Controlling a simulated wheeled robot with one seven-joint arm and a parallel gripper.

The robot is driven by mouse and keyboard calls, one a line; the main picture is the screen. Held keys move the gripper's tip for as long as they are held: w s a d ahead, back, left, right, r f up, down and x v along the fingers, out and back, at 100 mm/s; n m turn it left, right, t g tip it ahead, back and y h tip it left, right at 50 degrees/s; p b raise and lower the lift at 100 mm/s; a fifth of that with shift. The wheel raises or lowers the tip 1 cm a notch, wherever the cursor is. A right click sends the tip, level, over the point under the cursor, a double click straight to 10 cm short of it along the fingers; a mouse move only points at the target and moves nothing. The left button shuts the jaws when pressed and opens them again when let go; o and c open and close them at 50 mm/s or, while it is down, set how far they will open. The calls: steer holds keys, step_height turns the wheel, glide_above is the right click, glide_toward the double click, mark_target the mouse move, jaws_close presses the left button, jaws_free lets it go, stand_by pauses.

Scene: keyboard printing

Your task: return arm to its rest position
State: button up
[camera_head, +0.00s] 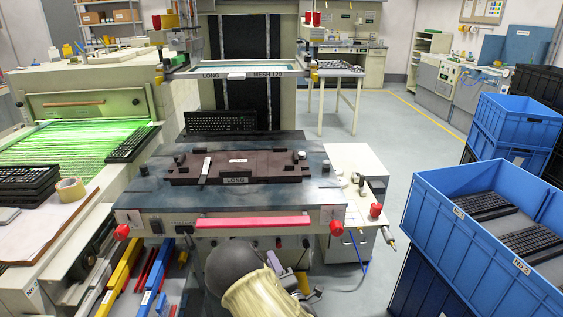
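My arm (255,288) shows at the bottom centre, in front of the printing machine, as a dark grey rounded joint and a beige link. It is low, below the machine's front edge and its red bar (252,223). Small dark metal parts (308,292) just right of the link may be my gripper, but they are partly hidden and too small to read. I cannot see whether the fingers are open or shut, or whether they hold anything.
The printing table (330,196) bears a dark fixture plate (237,167) marked LONG. A keyboard (221,122) stands behind it. Blue crates (440,215), one holding keyboards, stand at the right. A green-lit conveyor (75,143) is at the left. Floor right of the table is partly clear.

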steer(key=d+r+m+g+h, duration=0.1)
steer(key=d+m+g+h, duration=0.65)
steer(key=d+m, duration=0.7)
steer(key=s+d+r+m+g, duration=0.1)
steer(key=s+r+m+g, duration=0.15)
steer(key=s, duration=0.45)
steer(key=s+d+r+m+g+h, duration=0.1)
steer(key=s+d+r+m+g, duration=0.2)
steer(key=s, duration=0.5)
steer(key=s+r+m+g, duration=0.1)
steer(key=s+m+g, duration=0.1)
steer(key=s+m, duration=0.35)
step_height(320, 180, up, 19)
steer(key=s+n+p, duration=0.1)
steer(key=p, duration=1.8)
steer(key=shift+s+n+p, duration=0.3)
steer(key=shift+n+p, duration=0.05)
steer(key=shift+p, duration=0.05)
steer(key=shift+f, duration=0.1)
